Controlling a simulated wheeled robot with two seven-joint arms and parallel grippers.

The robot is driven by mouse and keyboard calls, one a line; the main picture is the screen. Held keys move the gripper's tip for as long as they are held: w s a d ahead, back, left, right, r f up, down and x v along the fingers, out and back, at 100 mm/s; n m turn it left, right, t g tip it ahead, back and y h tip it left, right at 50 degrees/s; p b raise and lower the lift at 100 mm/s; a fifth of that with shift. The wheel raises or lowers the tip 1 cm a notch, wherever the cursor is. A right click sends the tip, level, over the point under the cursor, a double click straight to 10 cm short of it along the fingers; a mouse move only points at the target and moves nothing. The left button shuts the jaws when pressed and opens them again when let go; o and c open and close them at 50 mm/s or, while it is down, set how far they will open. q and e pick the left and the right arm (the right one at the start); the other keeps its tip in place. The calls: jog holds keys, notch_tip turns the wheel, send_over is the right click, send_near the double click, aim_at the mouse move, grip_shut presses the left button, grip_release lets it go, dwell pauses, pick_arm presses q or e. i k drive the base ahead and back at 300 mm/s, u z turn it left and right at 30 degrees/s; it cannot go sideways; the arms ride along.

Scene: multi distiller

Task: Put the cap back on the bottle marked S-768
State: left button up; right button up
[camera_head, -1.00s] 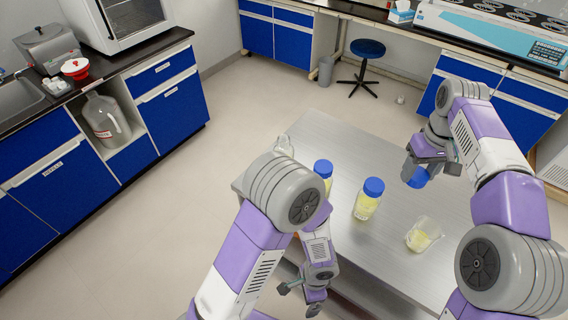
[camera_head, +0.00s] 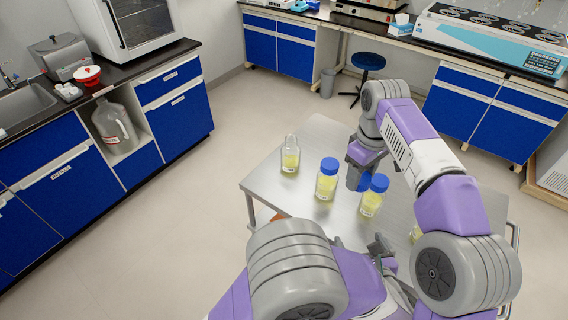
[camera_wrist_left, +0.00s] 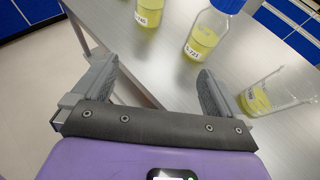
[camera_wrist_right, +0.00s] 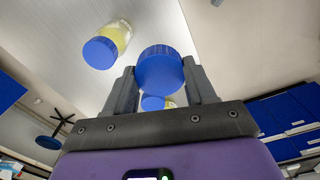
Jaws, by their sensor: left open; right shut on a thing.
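An open bottle (camera_head: 290,159) with yellow contents and no cap stands at the table's left. Two bottles with blue caps stand right of it, one near the middle (camera_head: 326,182) and one farther right (camera_head: 371,198). The S-768 marking is not readable. My right gripper (camera_head: 359,176) is shut on a loose blue cap (camera_wrist_right: 160,70), held above the table behind the capped bottles. My left gripper (camera_wrist_left: 155,82) is open and empty by the table's front edge. In its wrist view are two bottles, one with its top cut off (camera_wrist_left: 148,12) and one blue-capped (camera_wrist_left: 204,35).
A glass beaker (camera_wrist_left: 275,90) with yellow contents stands on the table (camera_head: 318,130); in the head view my right arm mostly hides it. The capped bottles stand close to the right gripper. Bare tabletop lies behind the open bottle.

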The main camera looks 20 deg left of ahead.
aim_at(290, 151)
jog(key=z, duration=3.7)
jog(key=k, duration=2.55)
jog(key=u, duration=1.95)
